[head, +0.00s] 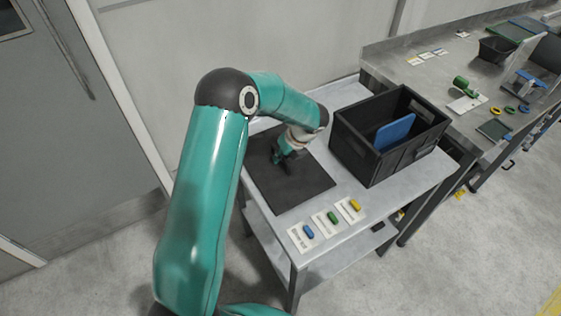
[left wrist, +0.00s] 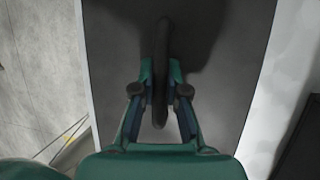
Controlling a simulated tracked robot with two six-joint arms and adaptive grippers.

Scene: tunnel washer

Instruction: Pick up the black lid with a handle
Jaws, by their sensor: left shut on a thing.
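The black lid (head: 297,187) is a flat dark rectangle on the left part of the metal table. It fills most of the left wrist view (left wrist: 225,70), where its dark upright handle (left wrist: 160,75) rises near the middle. My left gripper (head: 285,160) is over the middle of the lid. In the left wrist view its two fingers (left wrist: 160,92) are shut on the handle, one on each side. The lid looks flat on the table; any small gap under it cannot be told. My right gripper is not in view.
A black crate (head: 373,163) with a blue panel (head: 394,133) inside stands right of the lid. Cards with a blue (head: 309,231), a green (head: 333,217) and a yellow piece (head: 355,205) lie along the front edge. A longer bench (head: 425,80) stands to the right.

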